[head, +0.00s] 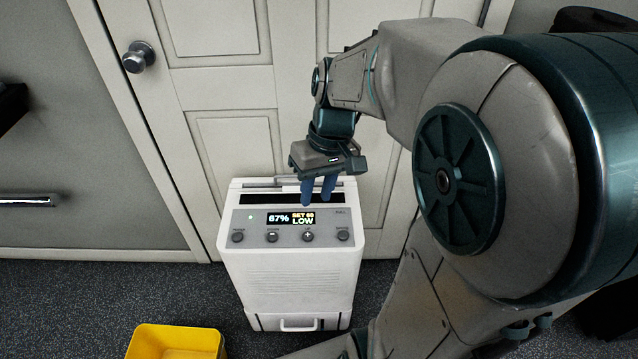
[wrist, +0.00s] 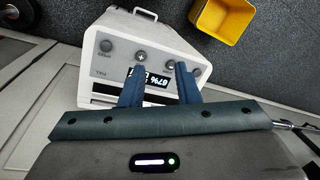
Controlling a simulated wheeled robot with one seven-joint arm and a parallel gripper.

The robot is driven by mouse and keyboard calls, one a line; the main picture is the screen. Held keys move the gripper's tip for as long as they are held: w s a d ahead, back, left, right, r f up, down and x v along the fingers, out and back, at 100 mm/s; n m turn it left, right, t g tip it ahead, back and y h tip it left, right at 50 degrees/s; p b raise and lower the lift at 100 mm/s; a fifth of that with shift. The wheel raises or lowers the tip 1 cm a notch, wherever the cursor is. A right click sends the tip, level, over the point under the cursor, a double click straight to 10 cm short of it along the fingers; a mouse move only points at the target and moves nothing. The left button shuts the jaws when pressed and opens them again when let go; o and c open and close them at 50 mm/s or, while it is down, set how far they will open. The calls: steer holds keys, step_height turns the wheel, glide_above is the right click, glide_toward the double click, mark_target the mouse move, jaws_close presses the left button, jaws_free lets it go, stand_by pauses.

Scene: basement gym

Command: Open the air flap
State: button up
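A white dehumidifier (head: 290,280) stands upright on the floor in front of a door. Its top has a dark air slot (head: 262,199) with a pale strip, apparently the air flap (head: 262,184), along the back edge; I cannot tell the flap's exact position. My gripper (head: 317,200) points down over the right part of the slot, fingers apart and empty. In the wrist view the two blue fingers (wrist: 157,76) overlap the display and slot; I cannot tell whether they touch the machine.
A yellow bin (head: 175,342) stands on the floor at front left, also in the wrist view (wrist: 222,18). The panelled door (head: 225,90) with a round knob (head: 138,57) is close behind the machine. Dark carpet (head: 90,295) is clear at left.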

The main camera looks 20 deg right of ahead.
steer(key=shift+s+r, duration=0.3)
steer(key=shift+s, duration=0.35)
steer(key=shift+h, duration=0.3)
